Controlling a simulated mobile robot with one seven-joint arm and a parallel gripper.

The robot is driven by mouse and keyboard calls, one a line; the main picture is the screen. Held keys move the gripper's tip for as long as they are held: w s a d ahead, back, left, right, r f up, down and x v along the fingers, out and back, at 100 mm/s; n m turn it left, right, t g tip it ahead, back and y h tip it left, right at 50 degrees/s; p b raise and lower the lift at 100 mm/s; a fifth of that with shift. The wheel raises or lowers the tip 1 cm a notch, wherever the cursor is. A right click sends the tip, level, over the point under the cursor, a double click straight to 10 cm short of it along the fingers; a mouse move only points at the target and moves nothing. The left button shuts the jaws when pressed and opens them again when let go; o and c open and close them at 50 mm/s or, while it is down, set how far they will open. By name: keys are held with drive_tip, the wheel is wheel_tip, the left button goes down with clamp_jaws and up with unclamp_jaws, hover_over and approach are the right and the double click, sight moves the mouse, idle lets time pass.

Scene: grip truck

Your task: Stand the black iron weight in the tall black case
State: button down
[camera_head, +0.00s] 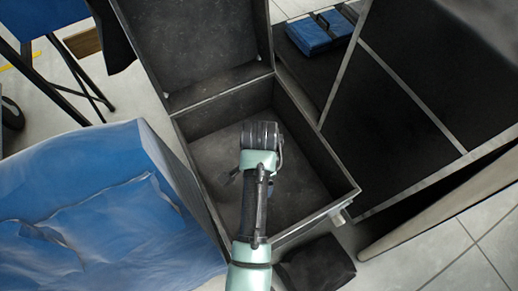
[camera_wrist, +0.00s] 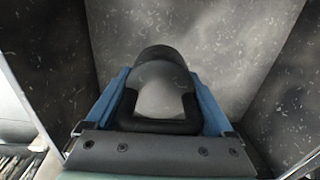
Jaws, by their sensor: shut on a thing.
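The tall black case (camera_head: 312,140) stands open in the middle of the head view, its lid raised at the back. My arm reaches over its front rim, and the wrist is above or inside the opening. In the wrist view my gripper (camera_wrist: 160,82) has its blue fingers on either side of the black iron weight (camera_wrist: 160,53) and is shut on it. The weight's rounded top and dark handle show between the fingers. The case's scuffed walls and floor lie beyond it. The weight's base is hidden, so I cannot tell whether it touches the floor. In the head view my wrist hides the weight.
A blue-covered block (camera_head: 90,195) stands close on the case's left. A large dark panelled case (camera_head: 400,85) is on the right. Blue items (camera_head: 318,32) lie behind. A dark bag-like object (camera_head: 316,264) sits at the front. Dark stand legs (camera_head: 75,80) are at upper left.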

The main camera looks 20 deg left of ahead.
drive_tip(key=shift+w+f+b, duration=0.1)
drive_tip(key=shift+f+b, duration=1.15)
drive_tip(key=shift+f, duration=2.95)
drive_tip(key=shift+f, duration=0.1)
unclamp_jaws()
drive_tip(key=shift+f, duration=0.15)
wheel_tip(320, 180, up, 12)
drive_tip(key=p, duration=0.3)
drive_tip(key=shift+r+p, duration=0.2)
drive_tip(key=shift+p, duration=0.15)
